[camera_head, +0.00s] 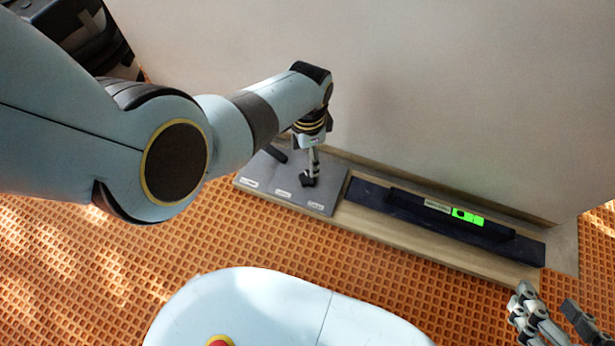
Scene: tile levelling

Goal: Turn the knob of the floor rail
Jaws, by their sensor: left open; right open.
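The floor rail is a pale wooden board (420,244) along the foot of the wall. At its left is a grey plate (263,172) with several small white labels. At its right is a long dark bar with a bright green level vial (468,216). My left gripper (309,171) points down over the right part of the plate and is open. A small dark piece (308,181) is at its tips; I cannot tell whether this is the knob or fingertips, or whether they touch. My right gripper (556,322) is open and empty at the lower right, apart from the rail.
A pale wall (420,80) rises right behind the rail. The floor is an orange grid (90,270), open in front of the rail. A black case (75,35) stands at the upper left. A dark bar-like piece (276,154) lies at the plate's back edge.

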